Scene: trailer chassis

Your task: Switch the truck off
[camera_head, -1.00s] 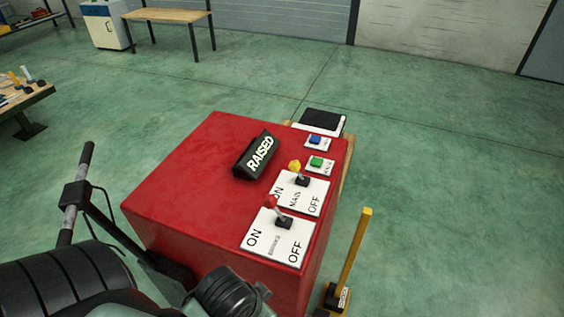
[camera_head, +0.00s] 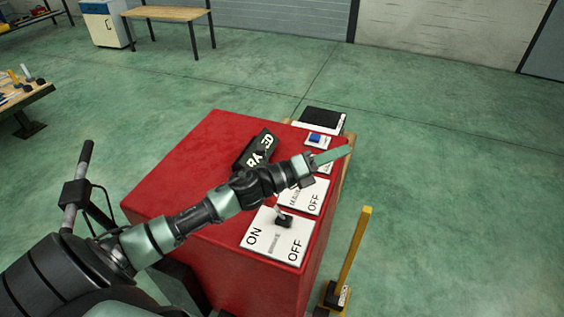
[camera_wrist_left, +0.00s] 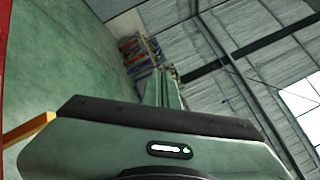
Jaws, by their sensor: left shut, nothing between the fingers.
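The red control box (camera_head: 165,180) stands in the middle of the head view. The gripper is shut and empty, above the box's right side, pointing right. Its fingers also show in the left wrist view (camera_wrist_left: 165,85). My right gripper is not in view.
A blue button (camera_head: 316,138) and a black pad (camera_head: 321,119) are at the box's far right corner. A black sign (camera_head: 255,147) on top is partly hidden by my arm. A yellow post (camera_head: 353,245) stands to the right. Green floor around is open.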

